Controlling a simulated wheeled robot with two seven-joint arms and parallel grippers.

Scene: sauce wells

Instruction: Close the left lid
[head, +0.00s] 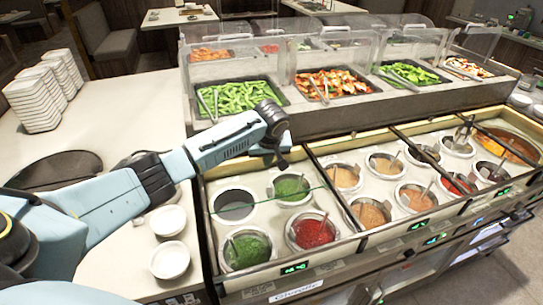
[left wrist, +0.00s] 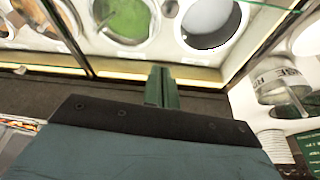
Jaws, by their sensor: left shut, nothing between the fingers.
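The left lid (head: 272,205) seems to be a clear glass pane over the left bay of sauce wells. Its green edge crosses the bay from left to right, but the rest of the pane is hard to make out. My left gripper (head: 273,158) is above the back of that bay, behind the green edge. In the left wrist view its two fingers (left wrist: 162,88) are together and empty, over the strip beside the wells. I cannot tell whether they touch the glass. My right gripper is in neither view.
The left bay holds green sauce (head: 246,250), red sauce (head: 313,232) and a dark, empty-looking well (head: 234,205). A raised glass-fronted food bar (head: 340,115) stands behind. White bowls (head: 170,259) and stacked plates (head: 32,105) stand on the left counter.

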